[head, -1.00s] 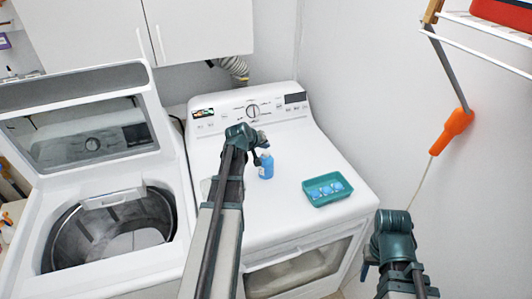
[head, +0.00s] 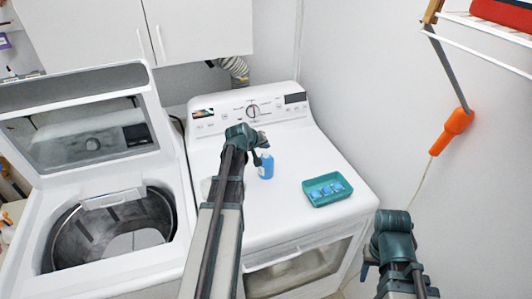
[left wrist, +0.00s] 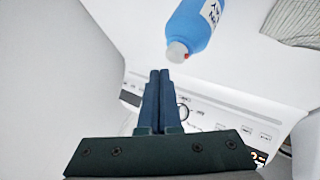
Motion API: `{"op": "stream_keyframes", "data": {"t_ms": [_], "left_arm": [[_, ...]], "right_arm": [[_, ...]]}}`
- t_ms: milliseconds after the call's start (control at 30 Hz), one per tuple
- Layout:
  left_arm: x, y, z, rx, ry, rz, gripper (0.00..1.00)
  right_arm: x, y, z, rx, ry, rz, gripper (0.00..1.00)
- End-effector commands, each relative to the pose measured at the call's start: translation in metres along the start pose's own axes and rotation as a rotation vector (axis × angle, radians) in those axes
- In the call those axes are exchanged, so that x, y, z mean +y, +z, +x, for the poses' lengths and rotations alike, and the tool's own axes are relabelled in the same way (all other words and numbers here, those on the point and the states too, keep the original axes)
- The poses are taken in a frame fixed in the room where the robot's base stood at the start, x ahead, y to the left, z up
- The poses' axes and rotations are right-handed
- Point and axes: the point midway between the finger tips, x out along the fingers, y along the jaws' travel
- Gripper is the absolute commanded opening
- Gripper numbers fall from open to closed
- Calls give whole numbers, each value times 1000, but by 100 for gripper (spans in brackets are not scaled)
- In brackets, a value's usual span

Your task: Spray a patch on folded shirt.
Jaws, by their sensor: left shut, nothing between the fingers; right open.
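A blue spray bottle (head: 266,167) stands upright on the white dryer top (head: 285,150). In the left wrist view the bottle (left wrist: 198,22) shows a white cap with a small red mark. My left gripper (head: 262,143) is beside the bottle's top, its fingers shut and empty. In the left wrist view its fingertips (left wrist: 160,73) are close to the cap; I cannot tell whether they touch. A grey striped folded shirt (left wrist: 294,22) is in that view's top right corner; in the head view my left arm mostly hides it. My right gripper (head: 367,271) is open, low at the right.
A teal tray (head: 318,204) with several blue-and-white items sits on the dryer's right part. An open washer (head: 110,230) stands at the left. The dryer's control panel (head: 252,112) is behind the bottle. An orange-handled tool (head: 454,130) hangs on the right wall.

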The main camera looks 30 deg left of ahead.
Motion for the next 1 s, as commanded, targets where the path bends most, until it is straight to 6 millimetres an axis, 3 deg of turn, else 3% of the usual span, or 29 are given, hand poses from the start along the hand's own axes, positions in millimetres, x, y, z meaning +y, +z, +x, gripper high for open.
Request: {"op": "stream_keyframes", "data": {"t_ms": [1000], "left_arm": [[-5,5,6,0,0,0,0]], "right_arm": [[-1,0,9,0,0,0,50]]}}
